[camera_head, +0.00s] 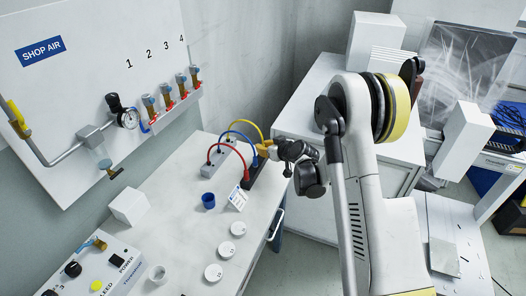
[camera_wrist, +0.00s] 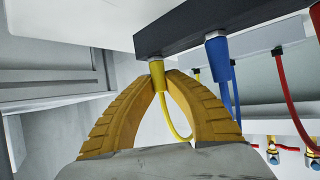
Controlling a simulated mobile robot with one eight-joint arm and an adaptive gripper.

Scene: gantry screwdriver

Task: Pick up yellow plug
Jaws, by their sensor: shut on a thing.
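In the wrist view the yellow plug (camera_wrist: 156,68) sits against the underside edge of a dark block (camera_wrist: 200,22), its metal collar at the block. My gripper (camera_wrist: 162,80) has its ridged yellow fingers closed together around the plug. The yellow cable (camera_wrist: 178,130) hangs in a loop behind the fingers. In the head view my gripper (camera_head: 264,150) is at the far end of the dark block (camera_head: 258,176), and the yellow cable (camera_head: 246,123) arcs from the grey block (camera_head: 222,158) to it. The plug itself is hidden there by the fingers.
The blue plug (camera_wrist: 217,52) is beside my fingers, and the red cable (camera_wrist: 290,100) is farther right. In the head view a blue cup (camera_head: 208,201), a small card (camera_head: 237,198) and white discs (camera_head: 226,249) stand on the bench. A control box (camera_head: 95,268) is at lower left.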

